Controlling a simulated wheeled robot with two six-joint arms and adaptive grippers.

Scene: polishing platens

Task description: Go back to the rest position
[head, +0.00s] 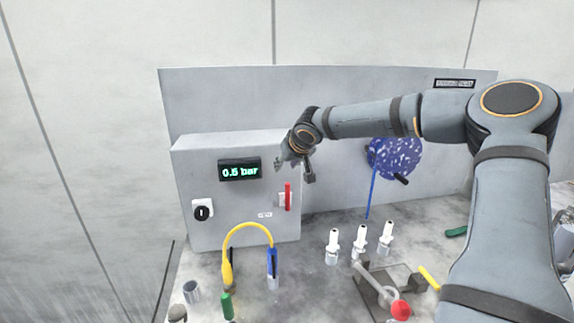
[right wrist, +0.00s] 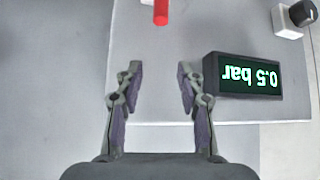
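My right arm reaches in from the right in the head view, and its gripper (head: 296,170) hangs near the upper right corner of the grey control box (head: 235,225). In the right wrist view the gripper (right wrist: 158,78) is open, its two fingers apart with nothing between them. The red lever (head: 288,196) on the box front points up; its red end also shows in the right wrist view (right wrist: 161,12), beyond the fingertips. The display (head: 239,170) reads 0.5 bar. My left gripper is not in view.
A yellow hose (head: 247,228) arches in front of the box. Several white bottles (head: 360,241) stand on the grey bench, near a fixture with a red knob (head: 401,310). A blue speckled disc (head: 394,157) is at the back panel (head: 340,90). A black knob (head: 202,213) is on the box.

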